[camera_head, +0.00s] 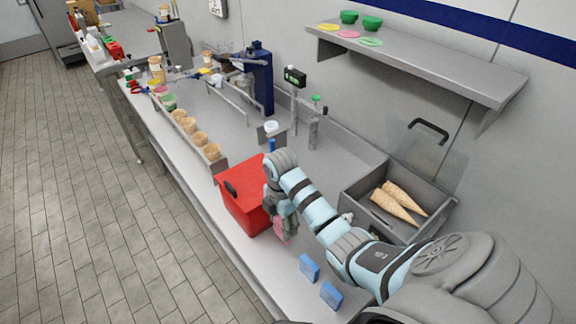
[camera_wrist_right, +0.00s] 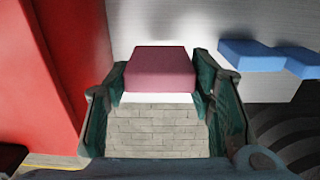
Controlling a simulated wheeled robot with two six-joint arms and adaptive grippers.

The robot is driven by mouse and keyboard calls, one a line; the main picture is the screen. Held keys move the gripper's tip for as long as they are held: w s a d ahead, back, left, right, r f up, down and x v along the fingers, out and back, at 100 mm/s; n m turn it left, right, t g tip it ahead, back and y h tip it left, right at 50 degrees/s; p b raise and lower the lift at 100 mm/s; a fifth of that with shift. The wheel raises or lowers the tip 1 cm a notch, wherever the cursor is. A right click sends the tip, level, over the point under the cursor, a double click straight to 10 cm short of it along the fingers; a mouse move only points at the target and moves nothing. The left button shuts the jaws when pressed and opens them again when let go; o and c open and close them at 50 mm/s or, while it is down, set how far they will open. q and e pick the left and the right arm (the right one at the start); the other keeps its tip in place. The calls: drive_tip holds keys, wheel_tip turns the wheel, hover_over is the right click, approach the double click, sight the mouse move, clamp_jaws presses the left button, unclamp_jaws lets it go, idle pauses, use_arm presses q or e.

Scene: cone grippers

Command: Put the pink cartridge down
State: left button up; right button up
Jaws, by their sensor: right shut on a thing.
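The pink cartridge (camera_wrist_right: 160,72) is between the two fingers of my right gripper (camera_wrist_right: 158,95) in the right wrist view. In the head view the right gripper (camera_head: 284,228) hangs over the steel counter just right of the red box, with a bit of the pink cartridge (camera_head: 279,228) showing. The gripper is shut on the cartridge. I cannot tell whether the cartridge touches the counter. My left gripper is not in view.
The red box (camera_head: 243,208) stands close beside the gripper. Two blue blocks (camera_head: 309,268) (camera_head: 331,295) lie on the counter (camera_head: 285,284) toward the front. A grey bin (camera_head: 360,207) with two cones (camera_head: 398,203) is at the right. A row of cups (camera_head: 200,139) stands farther left.

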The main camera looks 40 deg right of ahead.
drive_tip(key=shift+f, duration=0.2)
wheel_tip(320, 180, down, 5)
drive_tip(key=b, duration=0.3)
drive_tip(key=shift+r, duration=0.35)
drive_tip(key=shift+c, duration=0.5)
drive_tip(key=shift+f, duration=0.15)
drive_tip(key=o, duration=1.3)
wheel_tip(320, 180, up, 8)
drive_tip(key=p, duration=0.2)
drive_tip(key=shift+p, duration=0.3)
